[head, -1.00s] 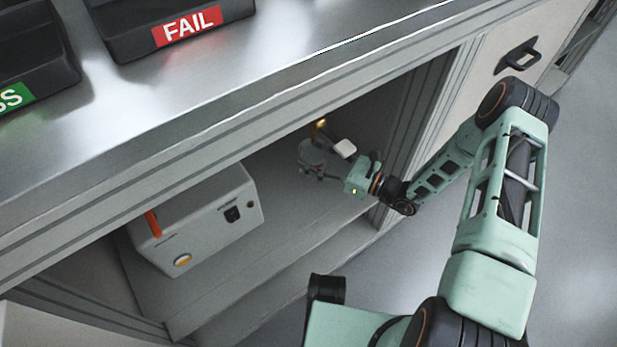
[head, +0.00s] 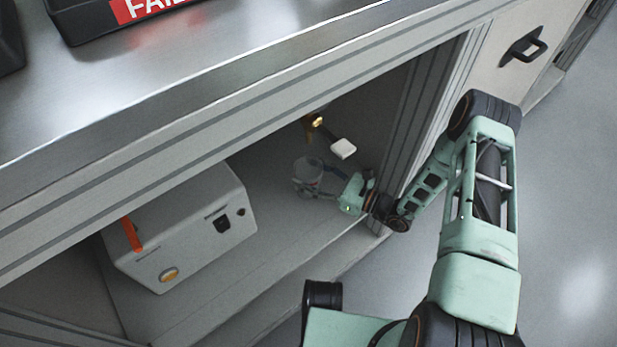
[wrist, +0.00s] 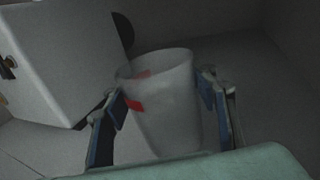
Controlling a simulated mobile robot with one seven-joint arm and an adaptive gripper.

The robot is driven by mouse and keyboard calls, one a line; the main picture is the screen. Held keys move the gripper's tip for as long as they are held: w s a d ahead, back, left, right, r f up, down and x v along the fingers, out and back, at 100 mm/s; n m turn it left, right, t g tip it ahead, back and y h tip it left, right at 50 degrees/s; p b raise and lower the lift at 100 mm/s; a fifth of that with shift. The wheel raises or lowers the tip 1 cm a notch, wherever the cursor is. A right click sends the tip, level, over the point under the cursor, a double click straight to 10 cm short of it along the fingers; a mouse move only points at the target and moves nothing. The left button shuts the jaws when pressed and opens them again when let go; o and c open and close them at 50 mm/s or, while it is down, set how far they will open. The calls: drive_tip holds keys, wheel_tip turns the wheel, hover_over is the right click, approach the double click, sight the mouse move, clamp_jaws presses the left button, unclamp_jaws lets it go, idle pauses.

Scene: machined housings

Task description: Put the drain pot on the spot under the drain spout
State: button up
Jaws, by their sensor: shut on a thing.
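The drain pot (head: 307,177) is a pale grey, see-through cup inside the low bay. My gripper (head: 322,184) is shut on it from the right. In the wrist view the pot (wrist: 168,105) stands between my two blue-padded fingers (wrist: 165,108), mouth up, with a red mark near its rim. The drain spout (head: 316,121) is a small brass fitting on the dark back of the bay, with a white block (head: 343,148) beside it. The pot shows below the spout in the head view, apart from it. The spot is not made out, and whether the pot touches the floor is unclear.
A grey box (head: 185,232) with an orange handle stands left of the pot, with a gap between. The bench top (head: 240,50) overhangs the bay. The bay's right side frame (head: 440,110) is close to my arm. Bare bay floor (head: 275,235) lies in front.

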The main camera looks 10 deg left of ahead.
drive_tip(key=shift+f, duration=0.4)
drive_tip(key=shift+f, duration=0.1)
drive_tip(key=o, duration=1.2)
drive_tip(key=shift+c, duration=0.2)
drive_tip(key=shift+d+r, duration=0.25)
drive_tip(key=shift+d, duration=0.1)
drive_tip(key=p+v, duration=0.3)
drive_tip(key=v, duration=0.8)
drive_tip(key=shift+s+d+f, duration=0.1)
drive_tip(key=shift+s+d, duration=0.05)
